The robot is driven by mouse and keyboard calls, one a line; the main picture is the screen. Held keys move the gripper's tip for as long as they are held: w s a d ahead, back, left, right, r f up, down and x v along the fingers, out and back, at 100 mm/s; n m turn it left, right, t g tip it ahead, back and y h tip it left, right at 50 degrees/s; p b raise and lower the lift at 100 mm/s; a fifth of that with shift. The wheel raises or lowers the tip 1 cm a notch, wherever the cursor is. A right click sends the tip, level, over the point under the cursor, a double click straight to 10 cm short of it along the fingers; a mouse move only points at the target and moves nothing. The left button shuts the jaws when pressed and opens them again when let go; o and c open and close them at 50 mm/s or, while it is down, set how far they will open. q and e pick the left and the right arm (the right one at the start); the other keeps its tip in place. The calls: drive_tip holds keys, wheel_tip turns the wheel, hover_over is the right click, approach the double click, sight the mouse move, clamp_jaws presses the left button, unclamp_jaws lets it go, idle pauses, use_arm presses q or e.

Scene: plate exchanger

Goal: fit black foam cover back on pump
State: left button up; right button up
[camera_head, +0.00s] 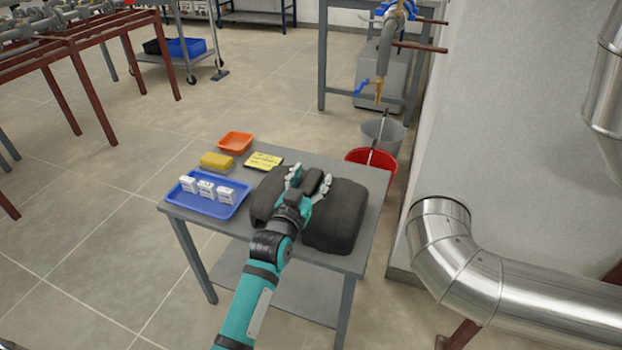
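The black foam cover (340,220) lies on the small grey table, a dark, rounded, bulky piece at the table's right front. My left gripper (309,183) is over the cover's middle. Its fingers are apart, on either side of a dark raised part of the cover. I cannot tell whether they press on it. My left wrist and arm hide the front middle of the cover. My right gripper is not in view. I cannot clearly make out a pump; blue fittings and a grey pipe (387,45) show at the top, right of centre.
The table (345,262) also holds a blue tray (233,210) with small white boxes, a yellow sponge-like block (216,161), an orange tray (236,142) and a yellow note (264,161). A red bucket (386,157) stands behind it. A silver pipe (470,265) is at right.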

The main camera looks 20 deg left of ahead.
use_arm(q)
drive_tip(key=shift+s+r, duration=0.15)
drive_tip(key=s+p, duration=0.2)
drive_tip(key=s, duration=1)
drive_tip(key=s+d+f+m+g, duration=0.1)
drive_tip(key=s+f+g, duration=0.8)
drive_tip(key=f, duration=0.6)
drive_tip(key=s+f+g, duration=0.3)
drive_tip(key=s, duration=0.4)
drive_tip(key=s+a+f+g, duration=0.1)
drive_tip(key=s+f+g, duration=0.1)
drive_tip(key=s, duration=0.5)
drive_tip(key=shift+s+f+m+g, duration=0.3)
drive_tip(key=shift+f+g, duration=0.1)
drive_tip(key=shift+f, duration=0.45)
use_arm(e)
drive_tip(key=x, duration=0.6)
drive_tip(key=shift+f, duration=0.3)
use_arm(q)
drive_tip(key=shift+a, duration=0.1)
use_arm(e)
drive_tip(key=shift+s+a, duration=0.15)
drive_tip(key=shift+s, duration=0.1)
